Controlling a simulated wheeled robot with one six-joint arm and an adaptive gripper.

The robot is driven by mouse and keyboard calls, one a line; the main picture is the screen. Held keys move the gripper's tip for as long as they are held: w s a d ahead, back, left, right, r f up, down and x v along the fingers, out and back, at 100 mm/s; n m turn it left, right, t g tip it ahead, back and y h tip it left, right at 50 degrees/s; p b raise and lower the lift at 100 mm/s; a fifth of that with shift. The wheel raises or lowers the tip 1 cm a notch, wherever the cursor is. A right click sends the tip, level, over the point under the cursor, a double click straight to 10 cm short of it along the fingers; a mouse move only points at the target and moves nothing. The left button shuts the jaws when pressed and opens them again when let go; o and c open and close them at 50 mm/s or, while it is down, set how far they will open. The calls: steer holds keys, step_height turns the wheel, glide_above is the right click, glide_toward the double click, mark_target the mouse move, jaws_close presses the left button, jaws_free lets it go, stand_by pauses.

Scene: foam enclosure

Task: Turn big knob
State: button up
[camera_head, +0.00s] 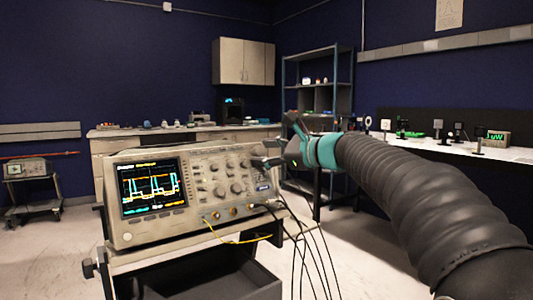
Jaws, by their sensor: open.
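An oscilloscope (150,232) with a lit screen (154,187) stands at the left centre, its front panel facing me. Several knobs sit right of the screen. A larger-looking round knob (236,188) is low in the middle of the panel, with another knob (219,191) beside it. I cannot tell for sure which one is the big knob. My gripper (272,143) is open and empty at the panel's upper right. One finger overlaps the panel's right part in the picture and may hide controls there. I cannot tell whether it touches the panel.
The oscilloscope rests on a cart (197,262). A yellow cable (235,241) and several black cables hang from its front sockets. A bench (480,153) with instruments stands at the right, a shelf rack (318,74) behind. Open floor (75,240) lies at the left.

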steer(key=v, duration=1.2)
